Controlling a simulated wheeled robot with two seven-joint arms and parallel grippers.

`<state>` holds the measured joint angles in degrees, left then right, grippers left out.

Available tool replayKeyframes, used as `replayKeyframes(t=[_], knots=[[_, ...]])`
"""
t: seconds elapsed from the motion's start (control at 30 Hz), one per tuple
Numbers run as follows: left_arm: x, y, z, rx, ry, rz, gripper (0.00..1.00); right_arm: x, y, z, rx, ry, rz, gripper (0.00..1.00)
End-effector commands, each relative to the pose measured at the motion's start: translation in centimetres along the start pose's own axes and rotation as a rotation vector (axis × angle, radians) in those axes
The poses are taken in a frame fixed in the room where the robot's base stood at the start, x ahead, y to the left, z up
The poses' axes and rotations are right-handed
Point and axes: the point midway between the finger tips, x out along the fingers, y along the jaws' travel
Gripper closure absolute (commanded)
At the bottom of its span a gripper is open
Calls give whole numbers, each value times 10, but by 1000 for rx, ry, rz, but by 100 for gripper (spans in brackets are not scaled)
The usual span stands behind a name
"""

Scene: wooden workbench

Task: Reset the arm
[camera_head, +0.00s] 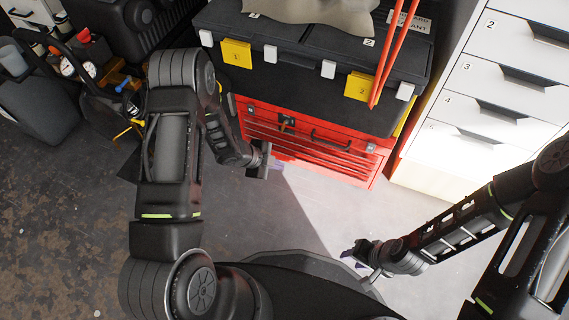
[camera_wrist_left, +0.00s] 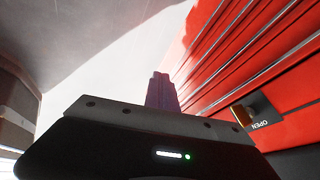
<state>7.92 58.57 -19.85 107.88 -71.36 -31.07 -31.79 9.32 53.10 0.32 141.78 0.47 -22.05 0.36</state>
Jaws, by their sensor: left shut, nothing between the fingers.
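My left arm reaches in from the left, over the floor in front of the red tool chest. My left gripper (camera_head: 276,166) is shut and empty, just in front of the chest's lower drawers. Its purple fingers (camera_wrist_left: 161,90) are together in the left wrist view, with red drawers to their right. My right arm comes in from the right. My right gripper (camera_head: 350,253) is low near my base; its purple fingertips show only in part, so I cannot tell whether it is open.
A red tool chest (camera_head: 300,145) with a black box (camera_head: 300,90) on top stands ahead. Two red rods (camera_head: 392,55) lean before it. White numbered drawers (camera_head: 500,85) stand at the right, and a dark bin (camera_head: 35,100) with tools at the left. The floor (camera_head: 300,225) between my arms looks clear.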

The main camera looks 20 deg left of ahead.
Motion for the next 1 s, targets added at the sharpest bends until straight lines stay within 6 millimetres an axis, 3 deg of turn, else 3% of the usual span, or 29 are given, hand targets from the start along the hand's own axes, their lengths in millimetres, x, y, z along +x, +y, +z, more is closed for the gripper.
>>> replayKeyframes(t=[0.77, 0.87, 1.0], knots=[[-6, 1, 1, -27, -3, 1, 100, -2, -1, 1, 0, -3, 0, 64], [-6, 3, 7, -164, -32, -11, 100, -2, -1, 1, 0, -3, 0, 64], [-6, 30, 0, -526, -80, -20, 100, -2, -1, 1, 0, -3, 0, 64]])
